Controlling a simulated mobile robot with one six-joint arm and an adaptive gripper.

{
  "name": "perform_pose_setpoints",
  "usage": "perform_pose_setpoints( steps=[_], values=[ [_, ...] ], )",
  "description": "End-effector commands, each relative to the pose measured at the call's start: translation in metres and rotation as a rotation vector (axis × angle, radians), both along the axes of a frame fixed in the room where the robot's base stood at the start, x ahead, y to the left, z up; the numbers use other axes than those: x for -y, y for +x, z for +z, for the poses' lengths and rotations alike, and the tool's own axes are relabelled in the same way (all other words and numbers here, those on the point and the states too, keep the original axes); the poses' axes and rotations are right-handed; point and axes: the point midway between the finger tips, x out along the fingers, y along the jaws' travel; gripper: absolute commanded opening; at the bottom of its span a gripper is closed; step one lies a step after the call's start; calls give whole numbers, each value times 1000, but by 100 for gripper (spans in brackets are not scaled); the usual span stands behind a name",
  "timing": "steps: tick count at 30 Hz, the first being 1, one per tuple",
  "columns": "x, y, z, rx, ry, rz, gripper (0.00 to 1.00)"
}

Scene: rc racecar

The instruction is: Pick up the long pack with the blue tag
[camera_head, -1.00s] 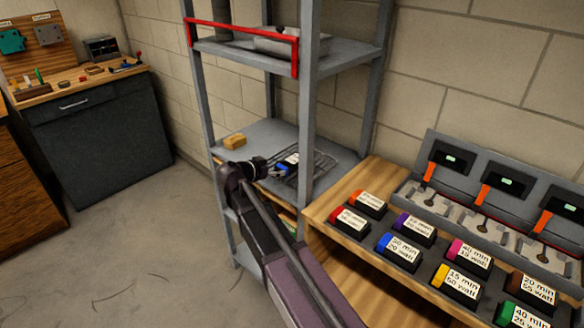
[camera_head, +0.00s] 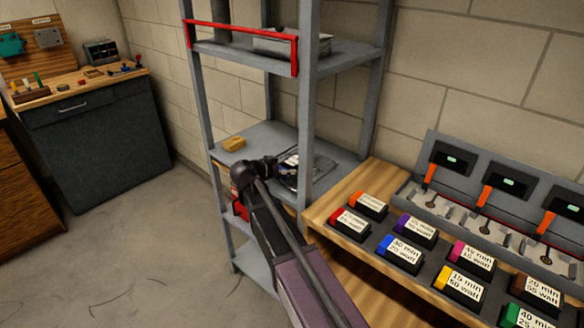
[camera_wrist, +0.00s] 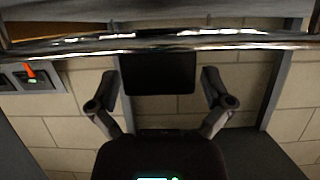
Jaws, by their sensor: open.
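A dark pack with a white label (camera_head: 291,160) is at the wire rack (camera_head: 312,172) on the grey shelf; its near end is hidden by my gripper. Another pack, with a blue end (camera_head: 387,241) and a white label, lies on the bench in a row of packs. My gripper (camera_head: 272,162) is at the shelf, beside the labelled pack. In the wrist view my gripper (camera_wrist: 159,84) has its fingers spread apart, with a dark block (camera_wrist: 158,73) showing between them. No tag or contact shows there. A shiny wire bar crosses the top of that view.
Shelf posts (camera_head: 307,110) stand close to my arm. The bench at right holds several packs and three charger units (camera_head: 490,195). A red object (camera_head: 240,203) shows below the shelf.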

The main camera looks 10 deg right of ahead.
Motion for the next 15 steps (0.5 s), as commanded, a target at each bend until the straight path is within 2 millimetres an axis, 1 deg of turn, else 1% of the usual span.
perform_pose_setpoints(
  steps=[1,6,15],
  values=[
    [5,5,-5,-1,0,-2,100],
    [15,12,-9,-1,-1,0,100],
    [16,12,-8,0,0,1,100]
  ],
)
